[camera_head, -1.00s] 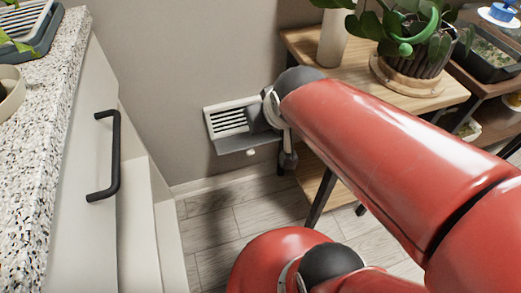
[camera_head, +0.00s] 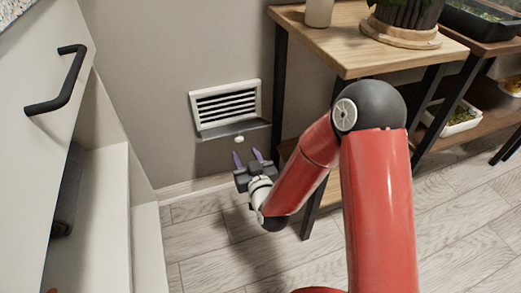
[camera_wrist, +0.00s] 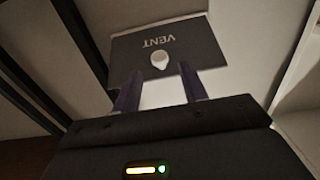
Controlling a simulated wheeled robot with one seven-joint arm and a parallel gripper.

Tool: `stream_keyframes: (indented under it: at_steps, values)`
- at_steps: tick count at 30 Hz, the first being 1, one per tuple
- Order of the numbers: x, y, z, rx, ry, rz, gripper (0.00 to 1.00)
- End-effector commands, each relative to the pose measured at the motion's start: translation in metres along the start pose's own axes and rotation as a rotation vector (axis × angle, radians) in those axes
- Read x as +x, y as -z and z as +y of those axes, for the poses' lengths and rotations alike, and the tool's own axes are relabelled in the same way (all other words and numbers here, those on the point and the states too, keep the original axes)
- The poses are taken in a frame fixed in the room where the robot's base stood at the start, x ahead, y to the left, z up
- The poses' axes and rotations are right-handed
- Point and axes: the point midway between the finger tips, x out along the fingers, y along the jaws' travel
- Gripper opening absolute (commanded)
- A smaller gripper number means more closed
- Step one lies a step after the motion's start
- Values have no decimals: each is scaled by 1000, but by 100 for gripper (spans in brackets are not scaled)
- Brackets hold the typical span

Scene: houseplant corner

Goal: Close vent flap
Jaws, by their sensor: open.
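The wall vent (camera_head: 226,106) has a white frame with dark slats that are exposed in the head view. Its grey flap (camera_head: 234,131) is folded down and out along the lower edge, with a small white knob (camera_head: 239,139) under it. In the wrist view the flap (camera_wrist: 185,48) shows the word VENT upside down, and the knob (camera_wrist: 160,60) stands out near its near edge. My gripper (camera_head: 248,156) is open, with two purple fingers, just below the flap. In the wrist view its fingers (camera_wrist: 160,90) stand either side of the knob's line, apart from it.
A wooden shelf unit (camera_head: 375,45) with black legs stands right of the vent and carries a potted plant (camera_head: 405,15). A white cabinet with a black handle (camera_head: 62,85) is at the left. The tiled floor (camera_head: 240,250) below is partly clear.

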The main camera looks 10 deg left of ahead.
Motion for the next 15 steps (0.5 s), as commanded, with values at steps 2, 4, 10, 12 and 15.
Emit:
stream_keyframes:
  at_steps: [2, 4, 10, 12, 15]
  values:
    - [2, -4, -3, 6, -2, 15, 43]
    - [7, -4, -3, 7, -3, 19, 43]
    - [38, -2, -2, 6, -5, 19, 43]
    - [49, -2, -2, 6, -5, 19, 43]
    - [63, -2, -2, 7, -5, 18, 43]
